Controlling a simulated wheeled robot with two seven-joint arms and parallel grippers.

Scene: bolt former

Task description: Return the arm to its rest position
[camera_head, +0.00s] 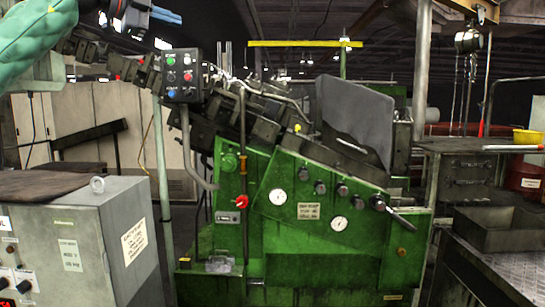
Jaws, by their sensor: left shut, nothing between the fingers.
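My left arm (38,32), in a teal-green sleeve, comes in at the top left corner. My left gripper (166,15) is at the top edge, left of centre. It is shut with nothing in it, and part of it is cut off by the frame. It shows above the control box (182,76) with its coloured buttons, apart from it in the picture. My right arm and right gripper are not in view.
The green bolt former (325,262) with gauges and a red knob fills the middle. A grey cabinet (125,245) stands at the lower left. A metal tray (497,238) and a drawer bench (468,170) are at the right. A post (421,70) rises behind.

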